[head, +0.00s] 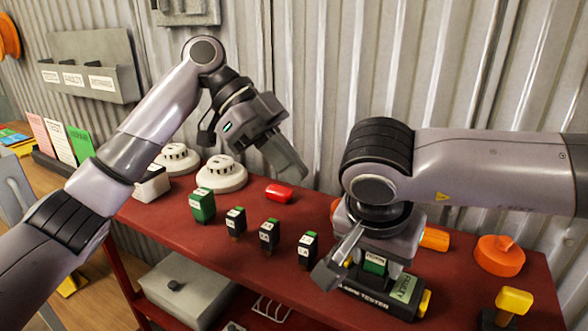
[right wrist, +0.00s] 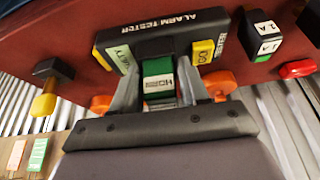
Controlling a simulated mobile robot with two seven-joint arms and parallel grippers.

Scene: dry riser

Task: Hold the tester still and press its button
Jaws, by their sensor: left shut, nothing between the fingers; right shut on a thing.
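The alarm tester (head: 378,304) is a dark box near the shelf's front edge, under my right gripper. A yellow piece (head: 424,303), which looks like its button, sticks out at its right end; it also shows in the right wrist view (right wrist: 103,59). My right gripper (right wrist: 160,85) is shut on a green-and-black block (right wrist: 158,82) with a white label, which sits at the tester; the block also shows in the head view (head: 375,264). My left gripper (head: 296,172) is shut and empty, raised above the shelf, left of and apart from the tester.
Several small labelled blocks (head: 269,234) stand in a row left of the tester on the red shelf (head: 240,262). A red piece (head: 279,192) and white detectors (head: 221,174) lie behind. An orange disc (head: 499,255) and a yellow-topped block (head: 514,300) are at the right. Corrugated wall stands behind.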

